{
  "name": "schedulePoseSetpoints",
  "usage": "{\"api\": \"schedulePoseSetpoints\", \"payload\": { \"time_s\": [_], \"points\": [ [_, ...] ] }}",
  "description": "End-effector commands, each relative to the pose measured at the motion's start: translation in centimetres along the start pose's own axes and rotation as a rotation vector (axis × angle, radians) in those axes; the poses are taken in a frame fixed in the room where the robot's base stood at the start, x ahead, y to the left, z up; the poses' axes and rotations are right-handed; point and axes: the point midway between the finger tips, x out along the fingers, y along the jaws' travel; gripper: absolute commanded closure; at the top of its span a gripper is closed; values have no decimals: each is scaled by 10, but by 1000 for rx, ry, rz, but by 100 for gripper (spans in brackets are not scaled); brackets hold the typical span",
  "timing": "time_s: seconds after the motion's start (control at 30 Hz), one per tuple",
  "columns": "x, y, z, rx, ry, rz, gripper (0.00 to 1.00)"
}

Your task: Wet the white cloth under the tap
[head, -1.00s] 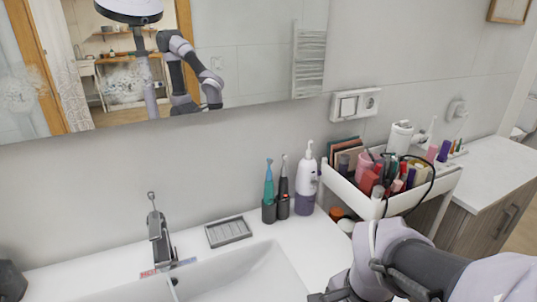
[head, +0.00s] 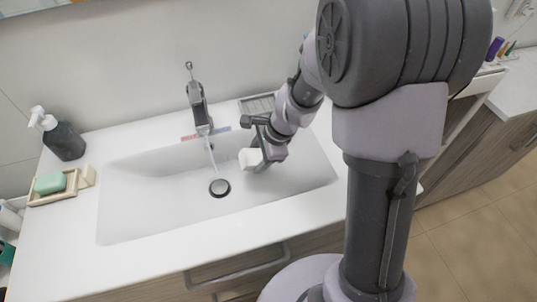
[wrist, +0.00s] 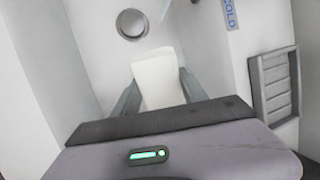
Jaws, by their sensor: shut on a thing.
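The white cloth (head: 249,158), a small folded block, is held by my gripper (head: 258,152) inside the sink basin. In the wrist view the cloth (wrist: 158,78) sits between the two fingers of my gripper (wrist: 158,95), which are shut on it. The grey tap (head: 199,106) stands at the back of the sink. A thin stream of water (head: 212,156) falls from its spout into the basin. The cloth is to the right of the stream, apart from it in the head view.
The sink (head: 150,190) has a round drain (head: 219,188), also in the wrist view (wrist: 132,25). A grey ribbed soap dish (head: 258,104) lies behind my gripper. A dark soap dispenser (head: 62,137) and a tray with green soap (head: 50,184) stand left.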

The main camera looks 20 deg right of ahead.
Motion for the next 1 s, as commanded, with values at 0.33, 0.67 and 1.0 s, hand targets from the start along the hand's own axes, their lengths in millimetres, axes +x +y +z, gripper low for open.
{"api": "schedulePoseSetpoints", "payload": {
  "time_s": [0.33, 0.67, 1.0],
  "points": [
    [26, -19, 36, -3, -1, 2, 82],
    [49, -35, 66, -1, -1, 2, 82],
    [56, -39, 73, 1, -1, 1, 82]
  ]
}}
